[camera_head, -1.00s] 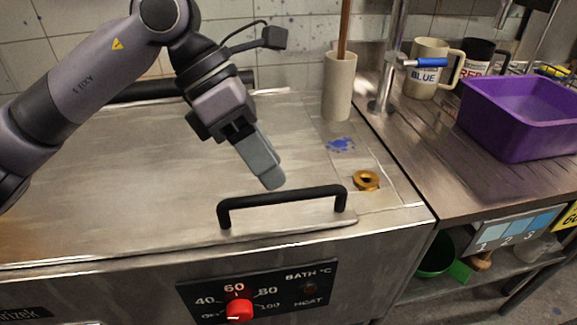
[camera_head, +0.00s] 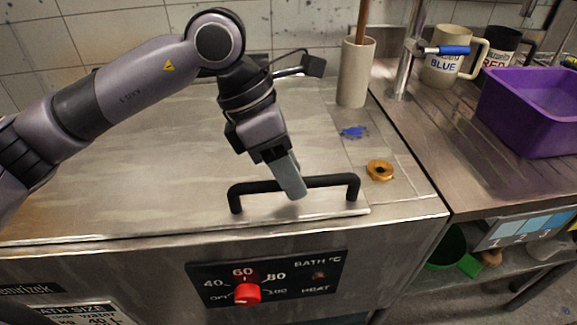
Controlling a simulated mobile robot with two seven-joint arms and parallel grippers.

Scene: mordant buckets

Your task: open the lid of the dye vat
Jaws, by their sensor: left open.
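The dye vat's flat metal lid (camera_head: 130,185) lies closed across the top of the steel vat (camera_head: 120,262). A black bar handle (camera_head: 335,181) stands near the lid's front right edge. My left gripper (camera_head: 291,190) reaches down over the middle of the handle. Its grey fingers overlap the bar in the picture and hide part of it. The gripper is open; I cannot tell whether a finger touches the bar. My right gripper is not in view.
A beige cylinder with a wooden stick (camera_head: 355,75) and a brass ring (camera_head: 380,170) stand right of the lid. A blue stain (camera_head: 354,132) lies between them. A control panel with a red knob (camera_head: 247,293) is on the front. A purple tub (camera_head: 530,110) and mugs (camera_head: 447,60) are on the right counter.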

